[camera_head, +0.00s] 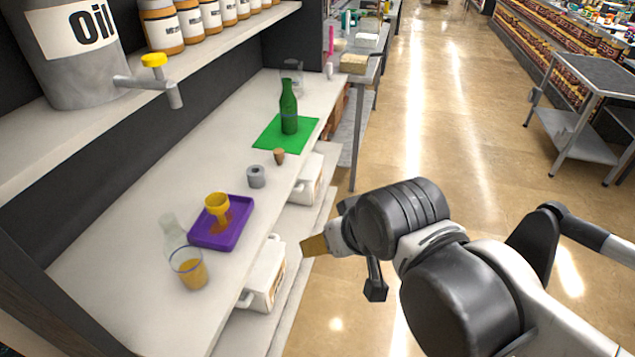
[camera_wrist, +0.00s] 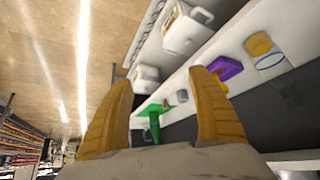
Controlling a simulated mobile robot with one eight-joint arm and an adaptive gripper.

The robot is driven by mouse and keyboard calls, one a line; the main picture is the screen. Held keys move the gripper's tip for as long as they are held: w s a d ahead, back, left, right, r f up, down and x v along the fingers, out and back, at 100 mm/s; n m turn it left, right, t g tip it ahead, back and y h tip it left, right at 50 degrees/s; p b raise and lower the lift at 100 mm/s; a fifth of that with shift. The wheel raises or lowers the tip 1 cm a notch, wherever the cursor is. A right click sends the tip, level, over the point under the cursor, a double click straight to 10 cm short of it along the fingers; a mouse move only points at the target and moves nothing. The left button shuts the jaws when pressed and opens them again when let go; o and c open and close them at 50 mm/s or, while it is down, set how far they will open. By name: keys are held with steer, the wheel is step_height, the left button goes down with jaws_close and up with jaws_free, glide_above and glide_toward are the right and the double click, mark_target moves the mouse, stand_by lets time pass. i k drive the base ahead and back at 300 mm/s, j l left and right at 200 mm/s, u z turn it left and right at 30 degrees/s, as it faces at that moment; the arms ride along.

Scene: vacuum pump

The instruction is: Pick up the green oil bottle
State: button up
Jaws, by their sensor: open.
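The green oil bottle (camera_head: 288,108) stands upright on a green mat (camera_head: 268,139) towards the far end of the white counter in the head view. In the wrist view the bottle (camera_wrist: 155,127) shows small and upside down, between my fingers and well beyond them. My gripper (camera_wrist: 160,100) is open, with two yellow-brown fingers apart and nothing between them. In the head view my gripper (camera_head: 314,245) is in the air off the counter's right edge, nearer than the bottle and apart from it. Its far finger is hidden there.
On the counter are a cork (camera_head: 279,156), a grey ring-shaped part (camera_head: 256,177), a purple tray (camera_head: 242,229) with a yellow funnel (camera_head: 217,205), and a glass of amber liquid (camera_head: 193,275). A shelf above holds a large oil can (camera_head: 75,60). White jugs (camera_head: 263,275) stand below.

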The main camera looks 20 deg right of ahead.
mark_target(288, 110)
steer(key=i+l+u, duration=0.1)
steer(key=i+l, duration=0.15)
steer(key=i+l+u, duration=0.1)
steer(key=l, duration=0.3)
steer(key=i+l+u, duration=0.1)
steer(key=i+l, duration=0.2)
steer(key=i+l+u, duration=0.15)
steer(key=l, duration=0.3)
steer(key=i+l+u, duration=0.1)
steer(key=i+l, duration=0.15)
steer(key=l, duration=0.15)
